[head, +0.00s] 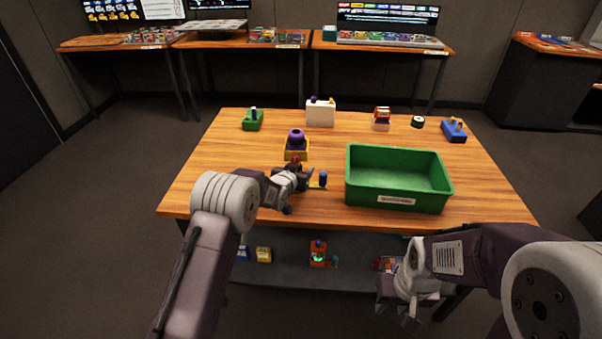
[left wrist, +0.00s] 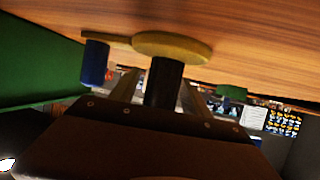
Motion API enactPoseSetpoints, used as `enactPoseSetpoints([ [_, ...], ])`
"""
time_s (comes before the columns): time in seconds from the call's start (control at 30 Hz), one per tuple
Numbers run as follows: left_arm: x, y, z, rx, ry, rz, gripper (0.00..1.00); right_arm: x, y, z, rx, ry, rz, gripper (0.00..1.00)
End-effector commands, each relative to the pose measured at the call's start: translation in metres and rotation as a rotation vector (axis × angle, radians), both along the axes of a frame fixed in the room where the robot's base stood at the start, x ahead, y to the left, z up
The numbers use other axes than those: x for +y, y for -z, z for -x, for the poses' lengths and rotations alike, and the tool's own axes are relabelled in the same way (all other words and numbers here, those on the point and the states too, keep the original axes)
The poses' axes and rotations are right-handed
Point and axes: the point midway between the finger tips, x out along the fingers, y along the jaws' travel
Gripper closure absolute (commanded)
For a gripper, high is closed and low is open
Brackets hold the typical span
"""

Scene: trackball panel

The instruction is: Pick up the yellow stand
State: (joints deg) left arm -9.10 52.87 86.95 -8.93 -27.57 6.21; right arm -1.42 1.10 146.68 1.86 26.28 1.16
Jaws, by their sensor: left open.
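A yellow round base (left wrist: 172,47) shows in the left wrist view with a dark post (left wrist: 164,82) on it and a flat yellow arm carrying a blue cylinder (left wrist: 95,63). In the head view its yellow part and the blue cylinder (head: 323,179) show just right of my left gripper (head: 303,181), which hides the rest. My left gripper is open, low over the table, with the dark post between its fingers. A red knob (head: 296,160) shows just behind it. My right gripper (head: 398,310) is open and empty, in front of the table.
A yellow block with a purple knob (head: 296,144) stands behind the left gripper. A green bin (head: 398,204) stands to the right. Small devices, including a green one (head: 253,120) and a blue one (head: 453,131), line the back. The table's left part (head: 215,160) is clear.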

Motion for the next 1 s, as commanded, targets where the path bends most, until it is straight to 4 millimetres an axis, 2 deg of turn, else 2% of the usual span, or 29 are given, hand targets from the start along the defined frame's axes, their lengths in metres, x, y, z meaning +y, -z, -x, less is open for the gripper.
enactPoseSetpoints([
  [0.1, 0.0, 0.0, 0.0, 0.0, 0.0, 0.0, 0.45, 0.0, 0.0, 0.0, 0.0, 0.0, 0.0, 0.64],
  [0.17, 0.0, 0.0, 0.0, 0.0, 0.0, 0.0, 0.59, 0.0, 0.0, 0.0, 0.0, 0.0, 0.0, 0.64],
  [0.3, 0.0, 0.0, 0.001, 0.001, 0.0, 0.0, 0.98, 0.0, 0.0, 0.0, 0.0, 0.0, 0.0, 0.64],
  [0.33, 0.0, 0.0, 0.001, 0.001, 0.0, 0.0, 1.0, 0.0, 0.0, 0.0, 0.0, 0.0, 0.0, 0.64],
  [0.57, 0.0, -0.002, 0.0, -0.002, 0.0, 0.0, 1.0, 0.0, -0.001, 0.0, 0.0, 0.0, 0.0, 0.64],
  [0.63, 0.0, -0.01, 0.0, -0.004, 0.0, 0.001, 1.0, 0.0, -0.002, 0.0, 0.0, 0.0, 0.0, 0.64],
  [0.9, 0.0, -0.075, 0.0, -0.006, -0.001, 0.001, 1.0, 0.0, -0.015, 0.0, 0.0, 0.0, 0.0, 0.64],
  [1.0, 0.0, -0.092, 0.0, -0.005, 0.0, 0.001, 1.0, 0.0, -0.018, 0.0, 0.0, 0.0, 0.0, 0.64],
])
